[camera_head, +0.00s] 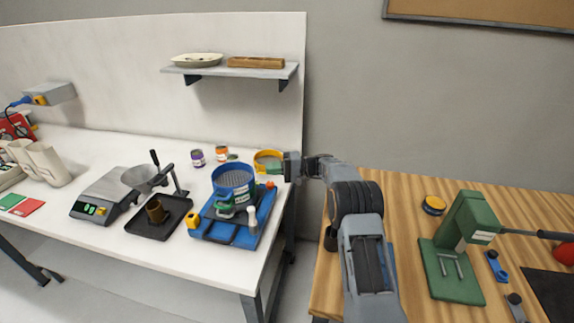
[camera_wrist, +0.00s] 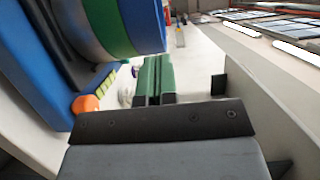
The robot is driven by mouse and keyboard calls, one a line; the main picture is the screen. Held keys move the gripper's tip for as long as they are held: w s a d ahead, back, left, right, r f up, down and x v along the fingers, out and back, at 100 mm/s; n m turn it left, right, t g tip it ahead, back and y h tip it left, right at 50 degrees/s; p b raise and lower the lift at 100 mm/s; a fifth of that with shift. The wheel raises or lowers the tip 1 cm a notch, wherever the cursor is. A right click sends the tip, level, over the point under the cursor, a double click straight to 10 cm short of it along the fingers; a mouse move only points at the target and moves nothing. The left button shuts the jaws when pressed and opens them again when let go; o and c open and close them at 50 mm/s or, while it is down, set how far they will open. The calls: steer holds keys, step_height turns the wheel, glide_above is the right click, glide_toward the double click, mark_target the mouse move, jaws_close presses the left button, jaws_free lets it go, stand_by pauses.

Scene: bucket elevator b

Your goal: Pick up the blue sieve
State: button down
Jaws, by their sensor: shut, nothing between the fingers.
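The blue sieve (camera_head: 233,176) is a round, open-topped ring with a mesh inside. It sits on a blue shaker base (camera_head: 214,233) at the right end of the white bench. In the wrist view, its curved blue wall (camera_wrist: 143,22) fills the top left, beside a green band and a grey band. My gripper (camera_head: 273,168) is just right of the sieve, reaching left over the bench's right edge. Its green fingers (camera_wrist: 153,80) are together and empty, apart from the sieve. The head view shows the sieve's far lower side poorly.
A yellow ring (camera_head: 266,155) lies behind my fingers. An orange knob (camera_head: 270,185) is close to the gripper. Small jars (camera_head: 198,158), a black tray (camera_head: 158,222) and a scale (camera_head: 99,197) stand left. A wooden table (camera_head: 400,287) with a green press (camera_head: 462,247) is right.

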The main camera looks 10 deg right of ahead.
steer(key=s+a, duration=0.1)
steer(key=a, duration=0.1)
steer(key=s+a+p, duration=0.1)
steer(key=shift+s+a, duration=0.3)
steer(key=shift+a, duration=0.05)
